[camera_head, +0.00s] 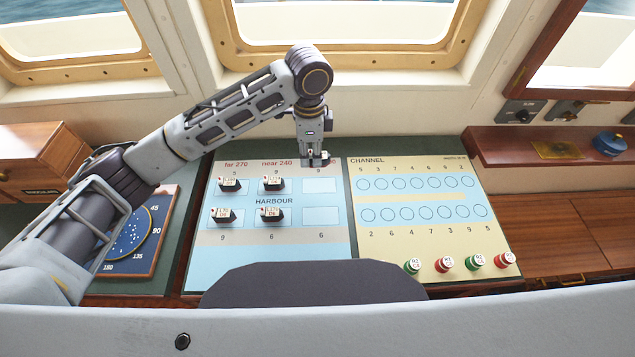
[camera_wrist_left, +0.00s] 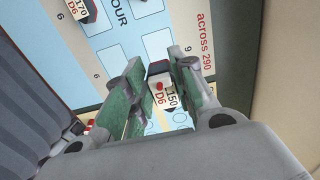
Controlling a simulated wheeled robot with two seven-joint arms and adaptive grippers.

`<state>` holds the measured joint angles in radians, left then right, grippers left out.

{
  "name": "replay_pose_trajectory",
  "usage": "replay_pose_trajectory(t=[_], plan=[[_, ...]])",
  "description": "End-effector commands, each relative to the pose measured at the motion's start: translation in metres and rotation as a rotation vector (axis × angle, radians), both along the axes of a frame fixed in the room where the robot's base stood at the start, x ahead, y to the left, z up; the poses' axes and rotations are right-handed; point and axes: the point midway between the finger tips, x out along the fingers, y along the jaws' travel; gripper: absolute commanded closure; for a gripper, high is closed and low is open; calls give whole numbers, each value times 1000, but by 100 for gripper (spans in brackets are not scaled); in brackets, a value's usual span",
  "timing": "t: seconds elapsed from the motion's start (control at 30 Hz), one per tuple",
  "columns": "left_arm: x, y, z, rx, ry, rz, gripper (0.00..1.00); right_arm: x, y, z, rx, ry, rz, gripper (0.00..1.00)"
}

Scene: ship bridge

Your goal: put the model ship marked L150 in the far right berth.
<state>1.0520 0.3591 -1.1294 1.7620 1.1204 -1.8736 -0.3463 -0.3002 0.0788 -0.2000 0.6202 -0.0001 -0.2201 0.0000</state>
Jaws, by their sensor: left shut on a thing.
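My left gripper (camera_head: 316,160) is over the far right part of the harbour board (camera_head: 235,252), at the "across 290" label. In the left wrist view its green-padded fingers (camera_wrist_left: 160,92) are shut on a small model ship (camera_wrist_left: 164,90) marked 150 and D6, with the first letter unclear. In the head view the ship is mostly hidden by the fingers. The far right berth (camera_head: 318,186) shows as an empty pale rectangle just in front of the gripper. The ship's height above the board is hard to tell. My right gripper is out of view.
Other ships stand in the far left (camera_head: 229,184), far middle (camera_head: 271,184), near left (camera_head: 223,216) and near middle (camera_head: 271,215) berths. The near right berth (camera_head: 320,215) is empty. The channel board (camera_head: 415,240) with several red and green buoys lies to the right.

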Motion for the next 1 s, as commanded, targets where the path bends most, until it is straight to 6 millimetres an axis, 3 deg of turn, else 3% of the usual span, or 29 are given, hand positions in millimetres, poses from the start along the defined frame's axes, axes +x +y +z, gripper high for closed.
replay_pose_trajectory(t=[0.37, 0.8, 1.0], plan=[[0, 0, -2, 0, 0, 1, 94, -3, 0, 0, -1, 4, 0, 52], [0, 1, -46, 2, 0, 2, 94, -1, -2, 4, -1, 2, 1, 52], [0, 0, -50, 0, -1, 1, 94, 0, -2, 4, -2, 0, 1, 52]])
